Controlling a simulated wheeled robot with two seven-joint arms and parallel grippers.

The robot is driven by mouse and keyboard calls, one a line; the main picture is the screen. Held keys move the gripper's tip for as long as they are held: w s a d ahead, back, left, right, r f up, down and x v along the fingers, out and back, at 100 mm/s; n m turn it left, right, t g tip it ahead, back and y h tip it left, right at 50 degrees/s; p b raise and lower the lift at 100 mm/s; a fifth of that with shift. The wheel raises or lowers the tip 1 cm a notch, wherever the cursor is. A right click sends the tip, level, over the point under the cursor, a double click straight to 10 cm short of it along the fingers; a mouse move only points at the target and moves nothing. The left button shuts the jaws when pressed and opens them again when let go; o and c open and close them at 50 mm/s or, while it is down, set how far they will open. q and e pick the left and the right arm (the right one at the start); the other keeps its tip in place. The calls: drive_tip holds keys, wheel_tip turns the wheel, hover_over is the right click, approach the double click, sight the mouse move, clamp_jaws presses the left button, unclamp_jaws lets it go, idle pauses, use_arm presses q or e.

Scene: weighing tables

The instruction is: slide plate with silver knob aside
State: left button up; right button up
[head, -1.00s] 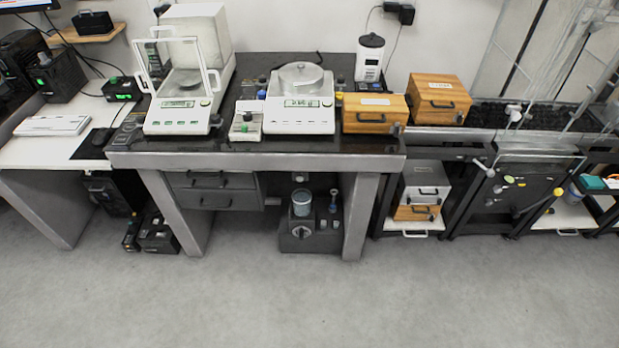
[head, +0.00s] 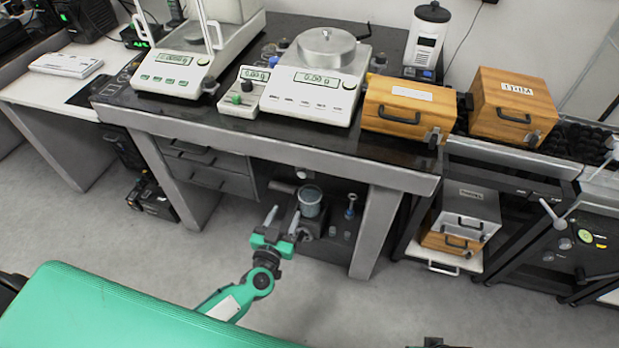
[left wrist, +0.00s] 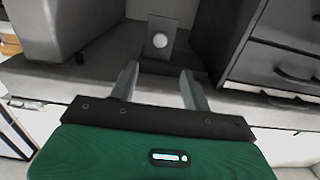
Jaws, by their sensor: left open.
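A small dark plate with a round silver knob (left wrist: 160,40) stands upright under the table, straight ahead in the left wrist view. In the head view a small pale knob (head: 301,173) shows under the table's front edge, beside the drawers; it looks like the same one. My left gripper (head: 283,219) is below and in front of it, near the floor-level unit. Its two fingers (left wrist: 159,76) are apart and empty, with the plate beyond them and not touched. A dark bit at the bottom edge of the head view may be my right gripper; its fingers are not clear.
Drawers (head: 205,165) sit left of the knob. A unit with a glass beaker (head: 310,200) stands below. The black tabletop (head: 235,120) carries balances and a wooden box (head: 408,106). A table leg (head: 376,232) stands to the right. The floor in front is clear.

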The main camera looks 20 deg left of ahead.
sight(301, 176)
use_arm(q)
drive_tip(key=w+b, duration=0.2)
drive_tip(key=w, duration=1)
drive_tip(key=shift+d, duration=0.15)
drive_tip(key=shift+w, duration=0.75)
use_arm(e)
drive_tip(key=shift+t, duration=0.4)
drive_tip(key=v, duration=0.2)
drive_tip(key=w+v, duration=0.1)
drive_tip(key=v, duration=0.2)
drive_tip(key=shift+a+r, duration=0.1)
drive_tip(key=shift+r, duration=0.05)
use_arm(q)
clamp_jaws()
